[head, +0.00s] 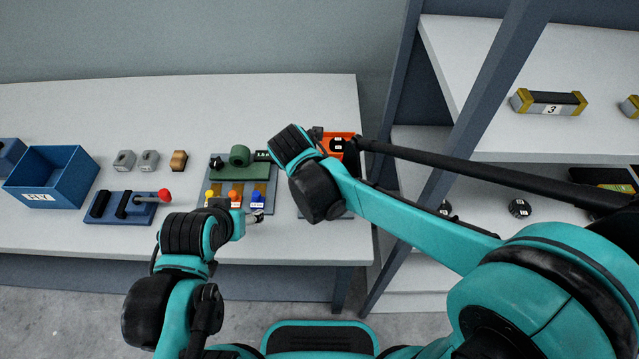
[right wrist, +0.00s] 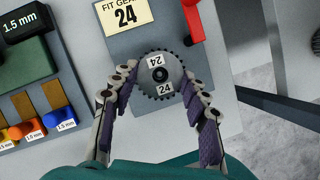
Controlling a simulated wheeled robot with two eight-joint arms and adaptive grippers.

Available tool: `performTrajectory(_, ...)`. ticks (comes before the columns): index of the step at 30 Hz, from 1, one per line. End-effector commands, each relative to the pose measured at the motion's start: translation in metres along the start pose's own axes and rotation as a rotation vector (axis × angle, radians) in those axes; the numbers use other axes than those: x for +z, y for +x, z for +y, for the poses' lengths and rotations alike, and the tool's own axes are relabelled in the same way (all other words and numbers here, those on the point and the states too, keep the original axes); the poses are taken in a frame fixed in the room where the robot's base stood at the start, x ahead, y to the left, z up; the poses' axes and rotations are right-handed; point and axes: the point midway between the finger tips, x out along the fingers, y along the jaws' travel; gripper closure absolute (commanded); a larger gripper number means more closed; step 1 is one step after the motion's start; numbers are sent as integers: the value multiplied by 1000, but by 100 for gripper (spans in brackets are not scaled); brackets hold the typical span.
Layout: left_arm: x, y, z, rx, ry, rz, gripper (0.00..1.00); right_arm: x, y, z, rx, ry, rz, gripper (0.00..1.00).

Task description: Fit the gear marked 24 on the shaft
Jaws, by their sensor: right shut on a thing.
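The gear marked 24 (right wrist: 147,88) is a dark toothed disc with white 24 labels, seen face-on in the right wrist view. My right gripper (right wrist: 159,78) is shut on it, one finger at each side. The gear is over a grey plate (right wrist: 213,70) beside a "FIT GEAR 24" card (right wrist: 122,14). A dark round centre shows in the gear; I cannot tell whether the shaft is in it. In the head view my right arm hides gear and shaft. My left gripper (head: 254,217) is low at the table's front; its finger opening is unclear.
A red-orange part (right wrist: 198,20) stands just beyond the gear. The green gauge block (head: 238,172) and coloured tabs (head: 234,193) are left of it. A blue bin (head: 62,176) and red-knobbed lever base (head: 128,212) are farther left. Shelves with other gears (head: 519,207) stand right.

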Motion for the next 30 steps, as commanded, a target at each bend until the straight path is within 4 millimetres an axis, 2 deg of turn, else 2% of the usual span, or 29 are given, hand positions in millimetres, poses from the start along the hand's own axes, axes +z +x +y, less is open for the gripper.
performTrajectory(13, 5, 7, 0, 0, 0, 0, 39, -4, 11, 0, 0, 0, 0, 88)
performTrajectory(14, 5, 6, 0, 0, 0, 0, 39, -4, 11, 0, 0, 0, 0, 52)
performTrajectory(16, 5, 6, 0, 0, 0, 0, 39, -4, 10, 0, 0, 0, 0, 34)
performTrajectory(26, 4, 5, 0, 0, 0, 0, 39, -4, 9, 0, 0, 0, 0, 34)
performTrajectory(30, -3, -4, 0, 0, 0, 0, 39, 2, -5, 0, 0, 0, 0, 34)
